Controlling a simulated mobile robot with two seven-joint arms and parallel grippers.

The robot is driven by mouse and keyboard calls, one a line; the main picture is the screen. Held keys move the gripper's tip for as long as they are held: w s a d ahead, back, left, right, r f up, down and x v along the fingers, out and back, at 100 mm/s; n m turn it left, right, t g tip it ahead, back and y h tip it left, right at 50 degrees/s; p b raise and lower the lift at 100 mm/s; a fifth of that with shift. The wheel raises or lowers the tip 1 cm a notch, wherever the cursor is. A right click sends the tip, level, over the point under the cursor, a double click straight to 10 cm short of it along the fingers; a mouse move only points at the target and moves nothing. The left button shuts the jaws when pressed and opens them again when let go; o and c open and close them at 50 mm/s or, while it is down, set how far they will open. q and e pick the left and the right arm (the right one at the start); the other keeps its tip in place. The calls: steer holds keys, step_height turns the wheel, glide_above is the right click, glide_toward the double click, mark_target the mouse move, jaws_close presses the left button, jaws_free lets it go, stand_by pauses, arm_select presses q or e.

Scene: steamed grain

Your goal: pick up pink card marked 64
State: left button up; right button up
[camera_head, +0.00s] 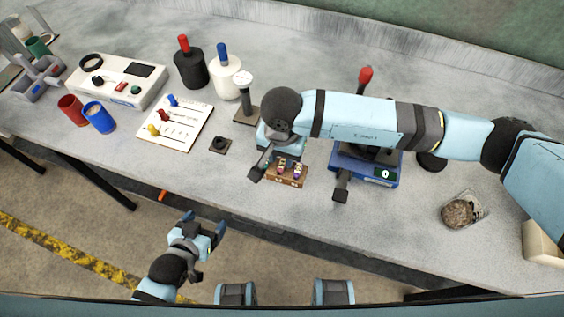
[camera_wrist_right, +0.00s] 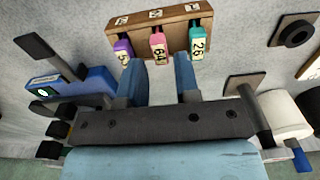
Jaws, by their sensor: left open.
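In the right wrist view, the pink card marked 64 (camera_wrist_right: 158,46) stands in the middle slot of a small wooden rack (camera_wrist_right: 125,27). The rack also shows in the head view (camera_head: 289,181). My right gripper (camera_wrist_right: 160,62) is open, with its two blue fingers apart and pointing at the rack. The pink card lies in line with the gap between the fingertips, and nothing is visibly gripped. In the head view, my right arm partly hides the gripper and cards. My left gripper (camera_head: 206,222) is open and empty, in front of the bench, away from the rack.
A purple card (camera_wrist_right: 123,50) and a teal card marked 26 (camera_wrist_right: 197,42) flank the pink one closely. A blue scale (camera_head: 381,173) reading 0 stands right of the rack. A stand (camera_head: 246,114) and black square pad (camera_head: 220,146) lie left. A spilled grain cup (camera_head: 460,212) lies farther right.

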mark_target(282, 169)
steer(key=shift+f, duration=1.3)
jaws_close()
steer(key=shift+r, duration=0.1)
